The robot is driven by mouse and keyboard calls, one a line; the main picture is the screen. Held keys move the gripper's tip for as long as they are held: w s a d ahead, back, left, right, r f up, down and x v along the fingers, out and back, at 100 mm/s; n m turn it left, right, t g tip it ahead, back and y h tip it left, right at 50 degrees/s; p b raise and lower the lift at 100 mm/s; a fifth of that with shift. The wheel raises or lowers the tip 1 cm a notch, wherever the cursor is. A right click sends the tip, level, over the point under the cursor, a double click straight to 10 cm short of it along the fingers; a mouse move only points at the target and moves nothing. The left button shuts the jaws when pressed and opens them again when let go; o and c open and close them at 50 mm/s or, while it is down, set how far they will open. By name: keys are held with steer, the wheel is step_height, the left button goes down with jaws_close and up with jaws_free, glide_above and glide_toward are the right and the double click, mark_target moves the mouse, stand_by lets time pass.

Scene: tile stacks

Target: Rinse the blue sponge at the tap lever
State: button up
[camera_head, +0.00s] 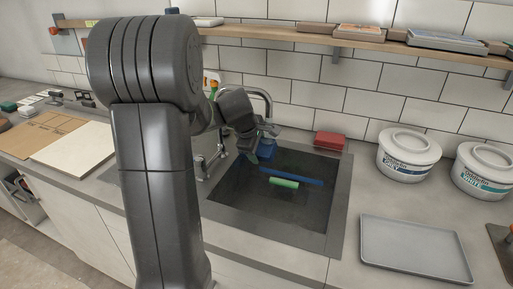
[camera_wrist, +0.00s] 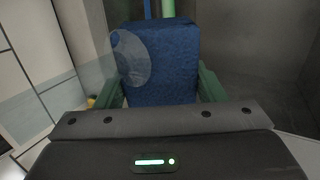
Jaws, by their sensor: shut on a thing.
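The blue sponge (camera_wrist: 170,75) is held between the green fingers of my gripper (camera_wrist: 160,92), which is shut on it. In the head view the sponge (camera_head: 268,144) shows small at my gripper (camera_head: 264,152), over the back left part of the sink (camera_head: 228,210). A pale see-through oval overlaps the sponge's upper left in the wrist view; I cannot tell if it is water. The chrome tap (camera_head: 266,97) arches behind my gripper. Its lower metal part (camera_head: 200,166) stands at the sink's left edge, partly hidden by my arm. I cannot clearly make out the lever.
A blue rod (camera_head: 295,181) and a green roll (camera_head: 284,183) show within the sink. A red block (camera_head: 329,142) lies behind its back right corner. Two lidded white tubs (camera_head: 408,160) and a grey tray (camera_head: 415,250) stand right. A shelf (camera_head: 300,36) runs above.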

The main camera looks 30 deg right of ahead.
steer(key=s+a+b, duration=0.2)
steer(key=s+a, duration=0.1)
steer(key=a, duration=0.3)
steer(key=shift+s, duration=0.25)
steer(key=shift+a, duration=0.1)
stand_by(1.2)
steer(key=s+a+r+p, duration=0.2)
steer(key=a+r, duration=0.2)
steer(key=shift+s+a, duration=0.2)
stand_by(0.3)
